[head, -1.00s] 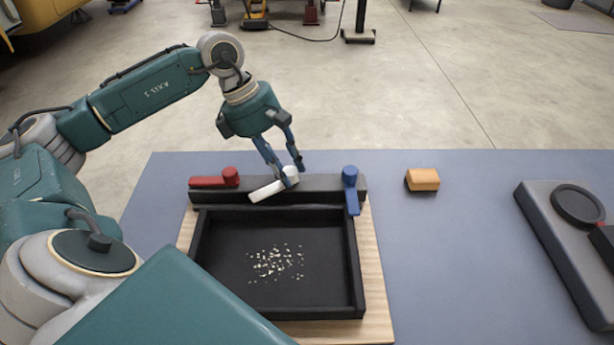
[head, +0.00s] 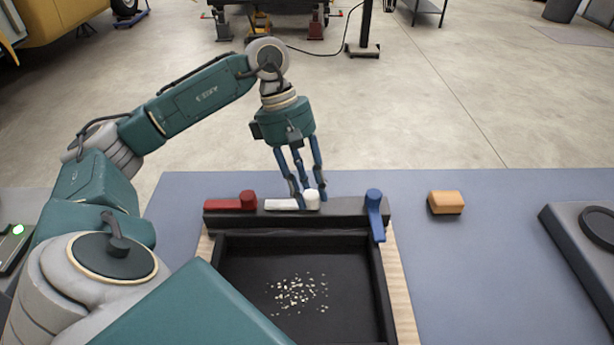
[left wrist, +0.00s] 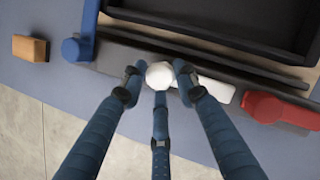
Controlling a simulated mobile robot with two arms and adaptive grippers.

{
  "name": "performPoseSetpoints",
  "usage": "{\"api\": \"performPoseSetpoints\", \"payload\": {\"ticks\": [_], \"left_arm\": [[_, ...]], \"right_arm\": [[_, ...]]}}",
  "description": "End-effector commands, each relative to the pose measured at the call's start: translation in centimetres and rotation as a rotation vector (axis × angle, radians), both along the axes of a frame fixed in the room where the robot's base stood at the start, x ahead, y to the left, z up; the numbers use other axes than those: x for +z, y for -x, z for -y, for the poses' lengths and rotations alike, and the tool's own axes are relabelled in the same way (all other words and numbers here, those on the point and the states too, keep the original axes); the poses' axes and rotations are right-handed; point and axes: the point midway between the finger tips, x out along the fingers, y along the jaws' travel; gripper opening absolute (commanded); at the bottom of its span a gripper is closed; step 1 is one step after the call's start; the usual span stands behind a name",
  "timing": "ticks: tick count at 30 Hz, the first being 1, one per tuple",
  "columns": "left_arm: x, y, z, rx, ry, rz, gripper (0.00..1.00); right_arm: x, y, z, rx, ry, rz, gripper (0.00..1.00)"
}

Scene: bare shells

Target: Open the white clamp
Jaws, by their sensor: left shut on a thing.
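The white clamp (head: 283,204) has a round knob and a flat arm. It is mounted on the black bar (head: 345,207) at the back edge of the tray. Its arm points left along the bar, roughly parallel to it. My left gripper (head: 309,197) is shut on the white knob from above. In the left wrist view, the white knob (left wrist: 160,74) sits between the blue fingers, and the white arm (left wrist: 218,91) extends to the right, partly behind a finger. My right gripper is not in view.
The red clamp (head: 232,204) also lies along the bar; the blue clamp (head: 375,215) points toward the tray. The black tray (head: 240,270) holds pale bits. An orange block (head: 446,203) and a grey device (head: 560,235) lie right on the blue-grey table (head: 480,280).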

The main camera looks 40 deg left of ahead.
Motion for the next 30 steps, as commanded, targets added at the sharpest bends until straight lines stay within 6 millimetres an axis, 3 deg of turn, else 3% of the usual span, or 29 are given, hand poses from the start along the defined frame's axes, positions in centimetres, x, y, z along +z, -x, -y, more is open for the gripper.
{"api": "performPoseSetpoints", "payload": {"ticks": [12,13,15,25,30], "left_arm": [[0.4,0.0,0.3,-0.01,0.008,0.007,0.0],[0.4,0.0,0.3,-0.01,0.008,0.007,0.36],[0.3,0.0,0.3,-0.009,0.007,0.005,0.46],[0.4,0.0,0.0,-0.006,0.002,0.001,0.46],[2.4,-0.2,-0.8,-0.005,0.002,0.006,0.46]], "right_arm": [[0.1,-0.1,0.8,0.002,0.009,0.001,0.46],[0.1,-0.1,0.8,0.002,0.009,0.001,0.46],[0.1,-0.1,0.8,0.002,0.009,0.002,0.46],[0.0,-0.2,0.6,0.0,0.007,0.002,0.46],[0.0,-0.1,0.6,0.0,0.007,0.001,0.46]]}}
